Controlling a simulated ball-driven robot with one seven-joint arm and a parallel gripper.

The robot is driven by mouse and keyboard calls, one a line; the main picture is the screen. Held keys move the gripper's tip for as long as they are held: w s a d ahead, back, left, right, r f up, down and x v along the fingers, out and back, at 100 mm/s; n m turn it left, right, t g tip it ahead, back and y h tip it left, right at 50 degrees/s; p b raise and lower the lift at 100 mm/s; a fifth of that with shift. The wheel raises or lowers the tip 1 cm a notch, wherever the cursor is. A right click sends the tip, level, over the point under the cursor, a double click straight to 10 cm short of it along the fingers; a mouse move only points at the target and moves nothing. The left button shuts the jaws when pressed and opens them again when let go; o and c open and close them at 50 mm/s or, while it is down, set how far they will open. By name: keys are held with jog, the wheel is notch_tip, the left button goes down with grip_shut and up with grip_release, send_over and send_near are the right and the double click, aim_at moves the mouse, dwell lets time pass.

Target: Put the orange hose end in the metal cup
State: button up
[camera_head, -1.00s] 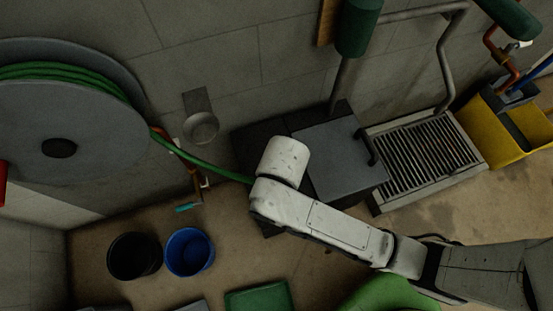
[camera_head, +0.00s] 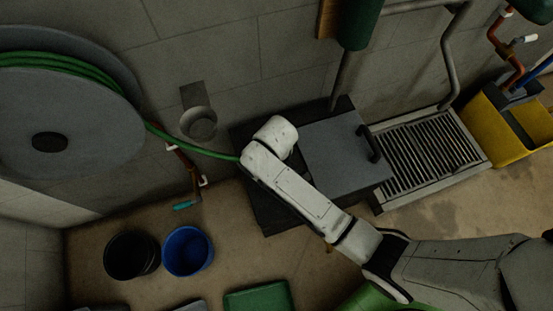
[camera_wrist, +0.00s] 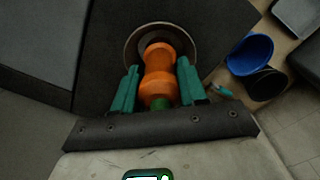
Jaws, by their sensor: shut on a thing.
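The orange hose end (camera_wrist: 158,75) is held between the two teal fingers of my gripper (camera_wrist: 158,88) in the wrist view. A bit of green hose (camera_wrist: 161,103) shows at its base. The metal cup (camera_wrist: 133,45) is straight beyond it, and the orange tip overlaps the cup's round opening. I cannot tell whether the tip is inside the cup or short of it. My gripper and the orange end are hidden there behind my arm.
The green hose (camera_head: 190,147) runs from the grey reel (camera_head: 90,120) to my arm. A black bucket (camera_head: 131,255) and blue bucket (camera_head: 187,251) stand on the floor. A dark lidded box (camera_head: 340,155) is right of my arm.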

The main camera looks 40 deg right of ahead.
jog(key=shift+f, duration=0.2)
jog(key=o, duration=1.2)
notch_tip(320, 180, up, 12)
jog(key=shift+r+p, duration=0.15)
jog(key=shift+p, duration=1.05)
jog(key=shift+d, duration=0.1)
